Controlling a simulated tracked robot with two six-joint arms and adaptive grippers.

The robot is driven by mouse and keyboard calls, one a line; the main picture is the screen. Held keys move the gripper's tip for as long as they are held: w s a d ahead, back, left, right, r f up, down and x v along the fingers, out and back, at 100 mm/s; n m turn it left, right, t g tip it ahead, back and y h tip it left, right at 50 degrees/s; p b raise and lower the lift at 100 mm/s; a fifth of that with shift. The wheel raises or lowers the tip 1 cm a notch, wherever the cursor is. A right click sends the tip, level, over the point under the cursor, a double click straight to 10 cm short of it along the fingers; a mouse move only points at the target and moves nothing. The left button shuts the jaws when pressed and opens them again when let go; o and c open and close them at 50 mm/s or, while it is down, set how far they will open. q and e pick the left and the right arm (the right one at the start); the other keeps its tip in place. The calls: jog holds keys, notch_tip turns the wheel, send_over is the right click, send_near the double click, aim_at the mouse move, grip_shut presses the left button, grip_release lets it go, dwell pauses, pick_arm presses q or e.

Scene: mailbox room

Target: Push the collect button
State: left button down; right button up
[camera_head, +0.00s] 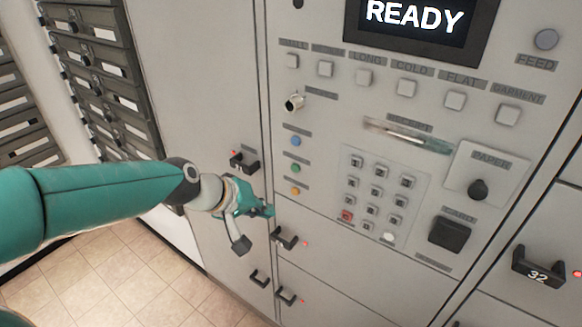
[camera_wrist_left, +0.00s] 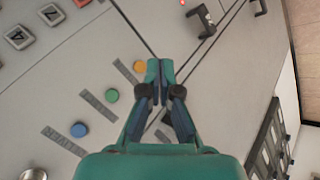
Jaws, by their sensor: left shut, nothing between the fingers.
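Three small round buttons sit in a column on the grey machine panel: blue (camera_head: 295,141), green (camera_head: 295,168) and orange (camera_head: 295,191). The left wrist view also shows the blue (camera_wrist_left: 78,130), green (camera_wrist_left: 112,95) and orange (camera_wrist_left: 139,66) buttons. My left gripper (camera_head: 268,211) is shut and empty, its tips just left of and below the orange button. In the left wrist view, the tips (camera_wrist_left: 160,71) appear beside the orange button. I cannot tell whether they touch the panel. My right gripper is out of view.
A screen (camera_head: 425,18) reads READY. A keypad (camera_head: 378,191), a row of square buttons and a feed button (camera_head: 546,39) share the panel. Dark handles (camera_head: 284,238) stick out below the left gripper. Dark mailboxes (camera_head: 97,70) stand at left; tiled floor (camera_head: 110,268) lies below.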

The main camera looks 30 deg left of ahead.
aim_at(296, 168)
pick_arm(q)
jog(key=r, duration=0.3)
jog(key=shift+s+a+r, duration=0.2)
jog(key=shift+s+a, duration=0.15)
jog(key=shift+w+d+p, duration=0.2)
jog(key=shift+w+p, duration=0.75)
jog(key=shift+w, duration=1.25)
jog(key=shift+w+d+p, duration=0.15)
jog(key=shift+w+p, duration=0.75)
jog(key=shift+w, duration=1.3)
jog(key=shift+w+d+p, duration=0.1)
jog(key=shift+w+p, duration=0.2)
jog(key=shift+w, duration=0.45)
jog(key=shift+s+b, duration=0.5)
jog(key=shift+s, duration=0.3)
